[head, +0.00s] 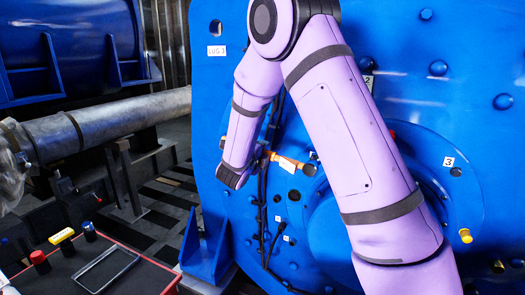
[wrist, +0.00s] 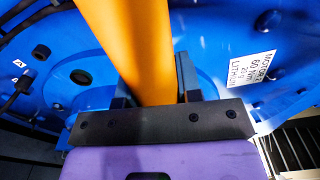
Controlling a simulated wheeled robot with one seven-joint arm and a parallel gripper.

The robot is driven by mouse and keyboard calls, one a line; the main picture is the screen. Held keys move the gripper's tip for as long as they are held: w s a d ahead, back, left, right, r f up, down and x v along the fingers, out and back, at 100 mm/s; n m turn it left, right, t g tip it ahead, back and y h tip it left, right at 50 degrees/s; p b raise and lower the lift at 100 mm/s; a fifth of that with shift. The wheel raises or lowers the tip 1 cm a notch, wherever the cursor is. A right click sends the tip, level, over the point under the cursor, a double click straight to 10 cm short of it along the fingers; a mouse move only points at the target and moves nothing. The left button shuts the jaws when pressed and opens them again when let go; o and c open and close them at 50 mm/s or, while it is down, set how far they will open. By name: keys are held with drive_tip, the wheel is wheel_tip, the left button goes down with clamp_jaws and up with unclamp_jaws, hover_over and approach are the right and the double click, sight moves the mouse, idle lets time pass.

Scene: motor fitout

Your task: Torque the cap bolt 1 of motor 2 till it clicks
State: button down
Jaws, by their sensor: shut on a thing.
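My gripper (head: 264,156) is shut on an orange tool (head: 285,161), which looks like the torque wrench. The tool's orange body (wrist: 128,45) fills the space between my fingers in the wrist view. In the head view its far end points right, towards a dark round fitting (head: 310,169) on the blue motor face (head: 290,75). I cannot tell whether the tool touches it. Labels 2 (head: 368,86) and 3 (head: 448,162) mark other spots on the face. Cap bolt 1 is not clearly identifiable, and my arm hides part of the face.
A red-edged tray (head: 140,272) at lower left holds a dark frame (head: 106,268), a yellow-topped item (head: 62,237) and several small parts. A grey pipe (head: 110,117) runs behind it. Black cables (head: 262,205) hang down the motor face below my gripper.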

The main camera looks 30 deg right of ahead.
drive_tip(key=v, duration=2.4)
drive_tip(key=shift+s+a, duration=0.15)
drive_tip(key=shift+s, duration=0.25)
